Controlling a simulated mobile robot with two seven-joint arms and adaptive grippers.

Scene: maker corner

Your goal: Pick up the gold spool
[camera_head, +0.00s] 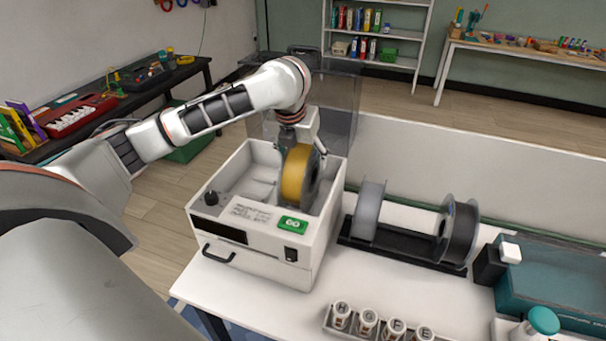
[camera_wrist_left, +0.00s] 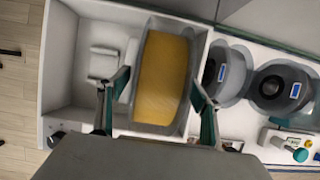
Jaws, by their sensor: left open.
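The gold spool (camera_head: 297,172) stands upright inside the white open-topped box (camera_head: 272,262), toward its right side. It has a yellow-gold winding between grey flanges. In the left wrist view the gold spool (camera_wrist_left: 162,80) lies between the fingers of my left gripper (camera_wrist_left: 160,84). In the head view my left gripper (camera_head: 303,147) reaches down at the spool from behind and above. The gripper is open, with one finger on each side of the spool; I cannot tell whether they touch it. My right gripper is not in view.
A black holder (camera_head: 400,253) with a grey spool (camera_head: 368,211) and a dark spool (camera_head: 458,232) stands right of the box. Labelled small containers (camera_head: 368,322) stand in front. A teal case (camera_head: 550,285) is at the right. The box walls surround the spool closely at the right.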

